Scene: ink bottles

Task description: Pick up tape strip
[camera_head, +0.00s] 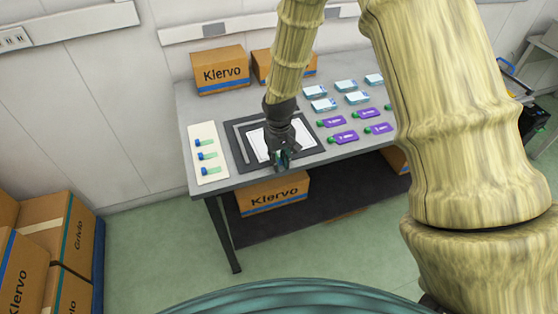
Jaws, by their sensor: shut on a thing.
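My gripper (282,161) points down at the front edge of a dark mat with a white sheet (258,144) on the grey table. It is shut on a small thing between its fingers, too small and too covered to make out. I cannot tell whether that is the tape strip. No tape strip can be clearly picked out elsewhere. A narrow light-grey bar (242,146) lies along the mat's left side; I cannot tell what it is.
Klervo cartons (219,72) line the back; another (272,194) is below. My arm hides the table's right part.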

